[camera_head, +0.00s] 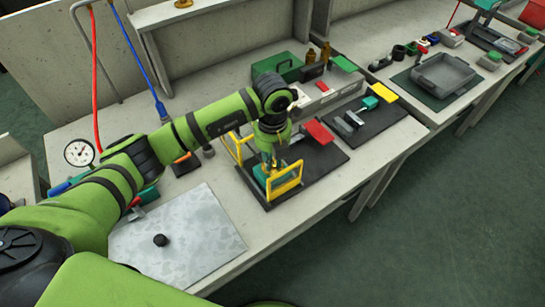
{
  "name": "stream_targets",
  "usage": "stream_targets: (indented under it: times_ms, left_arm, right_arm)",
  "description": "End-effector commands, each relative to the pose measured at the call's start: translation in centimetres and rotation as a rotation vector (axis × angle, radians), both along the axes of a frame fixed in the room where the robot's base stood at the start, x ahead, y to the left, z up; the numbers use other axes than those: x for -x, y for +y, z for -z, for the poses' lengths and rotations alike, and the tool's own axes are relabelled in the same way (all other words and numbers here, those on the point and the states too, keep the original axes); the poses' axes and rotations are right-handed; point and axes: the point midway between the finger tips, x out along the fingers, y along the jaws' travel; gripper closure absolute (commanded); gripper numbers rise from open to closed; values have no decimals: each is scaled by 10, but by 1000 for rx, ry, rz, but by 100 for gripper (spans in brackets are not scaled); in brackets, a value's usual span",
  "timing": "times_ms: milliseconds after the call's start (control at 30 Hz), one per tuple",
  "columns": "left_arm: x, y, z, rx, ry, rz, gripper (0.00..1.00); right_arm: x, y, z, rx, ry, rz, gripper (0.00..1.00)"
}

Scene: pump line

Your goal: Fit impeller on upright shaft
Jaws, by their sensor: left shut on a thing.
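My left gripper (270,163) points down over a black board (318,157) on the bench, between two yellow frames. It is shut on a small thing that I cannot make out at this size. A teal part (261,177) sits low beside the fingertips, partly behind the near yellow frame (285,181). I cannot make out the impeller or the upright shaft for certain; the gripper and frames hide much of this spot. My right gripper is not in view.
The far yellow frame (233,147) stands close to my arm. A grey metal plate (205,215) with a small black cylinder (160,240) lies at front left. A pressure gauge (79,153) and hoses are at left. A green box (277,66) stands behind. A grey tray (443,73) is at right.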

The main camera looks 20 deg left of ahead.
Motion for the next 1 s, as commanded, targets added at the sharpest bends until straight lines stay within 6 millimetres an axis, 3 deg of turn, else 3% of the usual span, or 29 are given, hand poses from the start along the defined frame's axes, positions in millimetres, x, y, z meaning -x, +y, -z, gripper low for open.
stream_targets:
  times_ms: [400,433,467,500,1000]
  left_arm:
    - [0,0,6,0,-1,0,100]
    - [0,0,5,0,-1,0,68]
    - [0,0,5,0,-1,0,56]
    - [0,0,5,0,0,0,52]
    - [0,0,-4,0,-1,0,52]
  right_arm:
    - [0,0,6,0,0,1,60]
    - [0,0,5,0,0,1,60]
    - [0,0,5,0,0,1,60]
    - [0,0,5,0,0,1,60]
    - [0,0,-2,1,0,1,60]
